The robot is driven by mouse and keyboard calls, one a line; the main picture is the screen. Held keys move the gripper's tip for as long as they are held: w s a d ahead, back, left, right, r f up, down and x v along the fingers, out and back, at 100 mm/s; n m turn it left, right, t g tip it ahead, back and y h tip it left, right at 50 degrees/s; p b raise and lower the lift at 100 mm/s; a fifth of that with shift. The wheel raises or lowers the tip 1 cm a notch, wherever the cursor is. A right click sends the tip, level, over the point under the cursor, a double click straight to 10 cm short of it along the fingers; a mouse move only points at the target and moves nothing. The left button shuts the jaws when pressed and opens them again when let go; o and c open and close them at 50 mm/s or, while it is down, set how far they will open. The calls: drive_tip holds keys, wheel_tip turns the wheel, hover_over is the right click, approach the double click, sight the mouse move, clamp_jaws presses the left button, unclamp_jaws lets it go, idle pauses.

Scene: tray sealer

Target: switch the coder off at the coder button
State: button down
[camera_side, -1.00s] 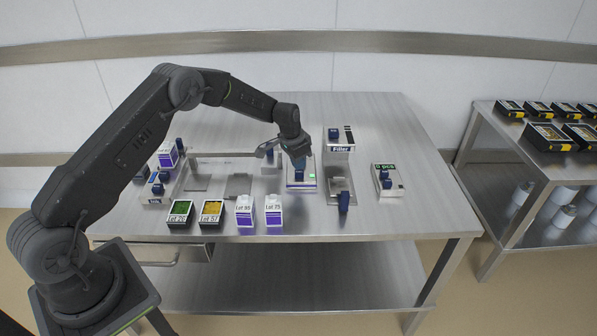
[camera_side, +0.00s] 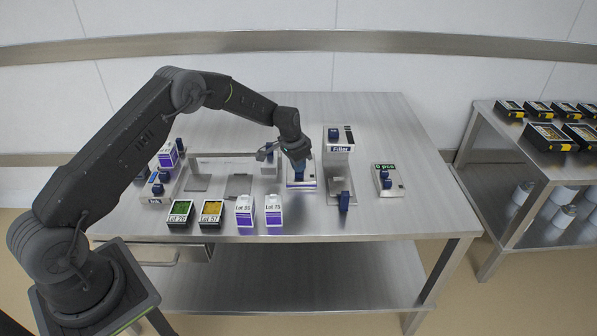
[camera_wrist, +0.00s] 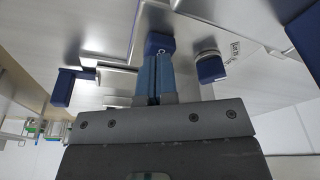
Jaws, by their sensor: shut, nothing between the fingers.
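My gripper (camera_side: 299,168) is shut and empty, pointing down over a low device with a purple edge (camera_side: 302,188) in the middle of the table. A blue block (camera_side: 299,177) on this device lies right at the fingertips. In the wrist view the closed blue fingers (camera_wrist: 154,78) end at a blue block (camera_wrist: 158,42); whether they touch or press it I cannot tell. No coder label is readable, and no green light shows on the device.
The Filler unit (camera_side: 340,148) stands right of my gripper, with a box with a green display (camera_side: 386,167) beyond it. Lot cartons (camera_side: 245,212) and lot trays (camera_side: 180,213) line the front. The table's right back part is clear. A side rack (camera_side: 510,165) stands at right.

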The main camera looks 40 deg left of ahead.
drive_tip(key=shift+r, duration=0.8)
wheel_tip(320, 180, up, 12)
idle(0.8)
